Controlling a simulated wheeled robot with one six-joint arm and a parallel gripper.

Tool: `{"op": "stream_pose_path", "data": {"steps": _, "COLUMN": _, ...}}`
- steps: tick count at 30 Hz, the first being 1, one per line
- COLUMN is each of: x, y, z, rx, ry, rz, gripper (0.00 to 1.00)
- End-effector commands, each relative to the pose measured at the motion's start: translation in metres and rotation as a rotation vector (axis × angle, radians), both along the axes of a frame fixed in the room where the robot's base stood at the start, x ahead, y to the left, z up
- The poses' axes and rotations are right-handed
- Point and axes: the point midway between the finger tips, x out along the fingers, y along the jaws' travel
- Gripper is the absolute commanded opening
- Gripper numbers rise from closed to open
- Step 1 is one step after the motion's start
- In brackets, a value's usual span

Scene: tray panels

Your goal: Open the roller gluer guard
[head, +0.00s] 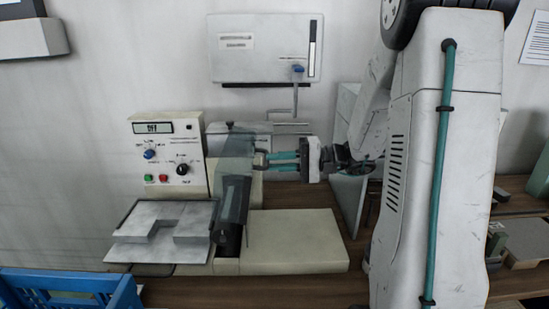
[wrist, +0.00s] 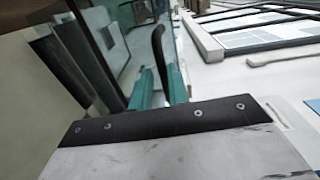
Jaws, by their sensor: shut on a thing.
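The roller gluer (head: 290,243) is a cream machine on the wooden bench, with a dark roller (head: 231,212) at its middle. Its guard (head: 238,143) is a see-through, smoky panel that rises above the roller and appears steeply tilted; its exact angle is hard to tell. My gripper (head: 270,160) reaches in from the right, its teal fingers shut on the guard handle (head: 259,160). In the wrist view, the dark curved handle (wrist: 158,48) stands between the two teal fingertips (wrist: 161,88). The fingers hide part of the handle.
A control panel (head: 167,158) with knobs and buttons stands behind the gluer. A grey tray panel (head: 162,247) lies on its left side. A blue crate (head: 70,289) is at front left. A pale upright board (head: 350,194) stands close below my arm. A white box (head: 265,60) hangs on the wall.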

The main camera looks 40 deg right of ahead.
Motion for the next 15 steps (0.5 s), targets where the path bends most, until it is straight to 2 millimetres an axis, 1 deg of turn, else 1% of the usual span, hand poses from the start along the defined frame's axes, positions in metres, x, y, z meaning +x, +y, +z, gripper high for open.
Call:
{"op": "stream_pose_path", "data": {"steps": 1, "x": -0.0037, "y": 0.0027, "z": -0.0129, "rx": -0.003, "ry": 0.028, "rz": 0.008, "gripper": 0.00}}
{"op": "stream_pose_path", "data": {"steps": 15, "x": -0.0085, "y": -0.0040, "z": -0.0195, "rx": -0.003, "ry": 0.028, "rz": 0.009, "gripper": 0.00}}
